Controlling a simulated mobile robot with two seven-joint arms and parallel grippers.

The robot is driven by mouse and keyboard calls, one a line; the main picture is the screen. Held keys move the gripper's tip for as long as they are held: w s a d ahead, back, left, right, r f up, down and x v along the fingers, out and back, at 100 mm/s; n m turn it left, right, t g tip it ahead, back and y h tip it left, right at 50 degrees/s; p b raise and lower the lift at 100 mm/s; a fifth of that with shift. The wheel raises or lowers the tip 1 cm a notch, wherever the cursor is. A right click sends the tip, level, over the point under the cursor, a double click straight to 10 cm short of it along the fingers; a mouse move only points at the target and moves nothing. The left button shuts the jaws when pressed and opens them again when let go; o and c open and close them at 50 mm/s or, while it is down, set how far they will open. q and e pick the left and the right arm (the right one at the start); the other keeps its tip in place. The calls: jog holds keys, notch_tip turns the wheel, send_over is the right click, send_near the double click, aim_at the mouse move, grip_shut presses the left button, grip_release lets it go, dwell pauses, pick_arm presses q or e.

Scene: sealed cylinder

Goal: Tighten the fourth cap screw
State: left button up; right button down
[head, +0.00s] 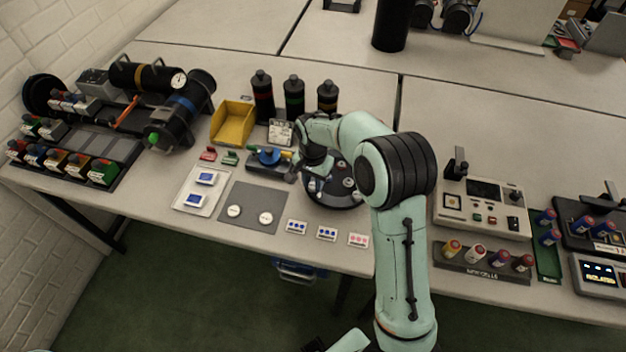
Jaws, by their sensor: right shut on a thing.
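A round dark fixture (343,200) stands on the near table. Several small light round parts, perhaps the cap screws (348,182), show on its top; which one is the fourth I cannot tell. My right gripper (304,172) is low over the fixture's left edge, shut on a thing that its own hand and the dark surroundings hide. Whether that thing touches a screw I cannot see. My right forearm covers the fixture's right side. My left gripper is not recognisable in the head view.
Behind are a yellow bin (233,122) and three dark bottles (294,97). A grey mat (252,207) and white tray (199,190) lie at the front left. A control box (483,208) stands right of my arm.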

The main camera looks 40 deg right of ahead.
aim_at(313, 186)
jog(key=c, duration=0.8)
grip_release()
jog(key=shift+w+r, duration=0.15)
jog(key=shift+r, duration=0.05)
jog(key=shift+c, duration=0.2)
jog(key=shift+f, duration=0.1)
pick_arm(q)
jog(key=shift+w+r+p, duration=0.65)
jog(key=shift+r+p, duration=0.05)
jog(key=shift+r, duration=0.2)
pick_arm(e)
notch_tip(313, 186, up, 13)
jog(key=shift+r, duration=0.2)
pick_arm(q)
jog(key=shift+s, duration=0.1)
pick_arm(e)
jog(key=shift+s, duration=0.2)
